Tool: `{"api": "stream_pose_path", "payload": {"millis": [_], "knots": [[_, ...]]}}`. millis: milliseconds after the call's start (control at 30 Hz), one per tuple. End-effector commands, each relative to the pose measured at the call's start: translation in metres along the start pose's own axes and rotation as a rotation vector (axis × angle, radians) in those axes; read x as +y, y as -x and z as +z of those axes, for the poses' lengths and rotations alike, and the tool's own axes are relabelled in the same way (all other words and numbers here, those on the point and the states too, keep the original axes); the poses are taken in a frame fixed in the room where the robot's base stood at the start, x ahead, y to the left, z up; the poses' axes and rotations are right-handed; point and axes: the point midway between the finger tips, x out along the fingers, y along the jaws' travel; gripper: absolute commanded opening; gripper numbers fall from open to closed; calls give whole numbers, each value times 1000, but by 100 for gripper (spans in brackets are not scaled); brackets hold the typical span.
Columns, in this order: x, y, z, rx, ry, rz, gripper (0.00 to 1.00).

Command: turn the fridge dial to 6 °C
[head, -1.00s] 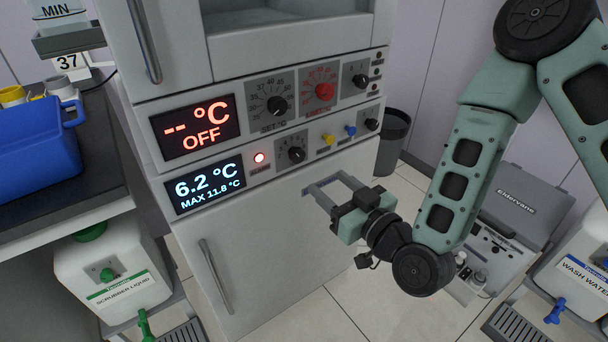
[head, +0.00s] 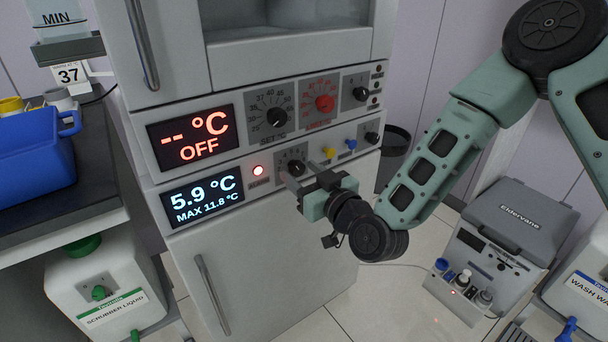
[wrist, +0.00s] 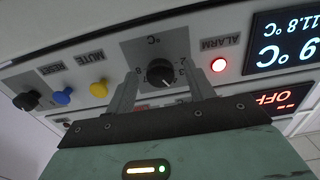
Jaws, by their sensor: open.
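The fridge dial (head: 296,168) is a black knob on a grey scale plate in the lower panel row, right of the red alarm lamp. It also shows in the wrist view (wrist: 160,73), upside down, with a pale pointer line. My gripper (head: 290,180) is open at the panel. In the wrist view its two fingers (wrist: 163,92) stand on either side of the dial; I cannot tell whether they touch it. The fridge display (head: 203,200) reads 5.9 °C, MAX 11.8 °C. The scale numbers are too small to read surely.
The upper display (head: 196,139) reads OFF. The SET dial (head: 276,117) and a red dial (head: 325,103) sit above. Yellow mute (head: 329,153) and blue reset (head: 351,145) buttons are right of the fridge dial. A fridge door handle (head: 212,295) is below.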

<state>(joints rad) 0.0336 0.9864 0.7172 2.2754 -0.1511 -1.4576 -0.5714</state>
Motion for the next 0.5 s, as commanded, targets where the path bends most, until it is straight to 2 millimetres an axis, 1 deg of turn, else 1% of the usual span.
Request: {"api": "stream_pose_path", "payload": {"millis": [67, 100, 167, 200, 233, 500], "knots": [[0, 0, 0, 0, 0, 0, 54], [0, 0, 0, 0, 0, 0, 42], [0, 0, 0, 0, 0, 0, 26], [0, 0, 0, 0, 0, 0, 15], [0, 0, 0, 0, 0, 0, 9], [0, 0, 0, 0, -16, 0, 9]]}}
